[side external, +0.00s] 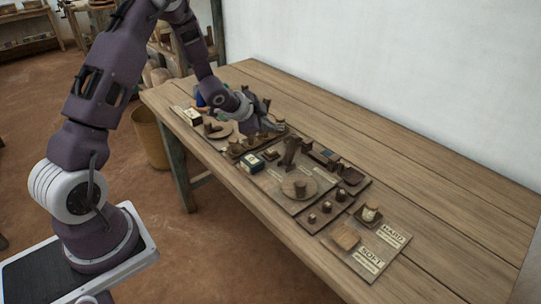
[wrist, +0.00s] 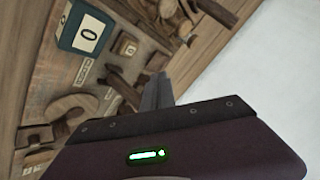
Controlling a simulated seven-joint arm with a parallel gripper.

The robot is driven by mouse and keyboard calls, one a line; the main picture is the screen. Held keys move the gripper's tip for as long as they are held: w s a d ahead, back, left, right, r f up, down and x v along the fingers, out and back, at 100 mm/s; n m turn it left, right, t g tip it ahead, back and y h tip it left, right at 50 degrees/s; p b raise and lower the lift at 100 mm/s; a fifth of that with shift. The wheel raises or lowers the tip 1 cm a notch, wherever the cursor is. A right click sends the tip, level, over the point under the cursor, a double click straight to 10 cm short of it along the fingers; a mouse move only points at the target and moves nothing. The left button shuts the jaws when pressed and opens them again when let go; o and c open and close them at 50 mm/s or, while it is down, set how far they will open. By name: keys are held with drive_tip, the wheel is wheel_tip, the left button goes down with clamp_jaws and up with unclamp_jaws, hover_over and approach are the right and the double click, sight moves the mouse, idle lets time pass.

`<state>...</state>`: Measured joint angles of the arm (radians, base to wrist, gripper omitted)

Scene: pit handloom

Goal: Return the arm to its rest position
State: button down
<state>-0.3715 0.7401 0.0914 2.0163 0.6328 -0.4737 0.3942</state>
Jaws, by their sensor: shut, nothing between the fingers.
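My gripper (side external: 268,128) hangs low over the far left part of the boards on the wooden table in the side view. Its fingertips are partly lost among small brown parts there. In the wrist view my gripper (wrist: 157,88) shows as two grey fingers pressed together, with nothing between them. The fingers point toward the boards, and I cannot tell whether they touch anything. My arm reaches from its base at the lower left up and over to the table.
The wooden table (side external: 430,190) is bare along its wall side. Boards carry a dark green box (side external: 251,163), a round disc with a peg (side external: 298,187) and a HARD/SOFT board (side external: 375,250). A blue box marked 0 (wrist: 85,28) is near the fingers.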

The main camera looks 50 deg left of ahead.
drive_tip(key=s+d+r+n+g+y, duration=0.1)
drive_tip(key=s+d+r+n, duration=0.25)
drive_tip(key=s+r, duration=0.45)
drive_tip(key=s+d+r+n+g, duration=0.15)
drive_tip(key=s+d+r, duration=0.4)
drive_tip(key=r, duration=0.55)
drive_tip(key=s+d+n, duration=0.1)
drive_tip(key=s+d, duration=0.2)
drive_tip(key=s, duration=0.4)
drive_tip(key=s+d+h, duration=0.1)
drive_tip(key=s+d, duration=0.1)
drive_tip(key=s, duration=0.5)
drive_tip(key=s+d+r+n+g+h, duration=0.1)
drive_tip(key=s+d, duration=0.2)
drive_tip(key=s, duration=0.4)
drive_tip(key=shift+d+n, duration=0.3)
drive_tip(key=shift+w+r, duration=0.1)
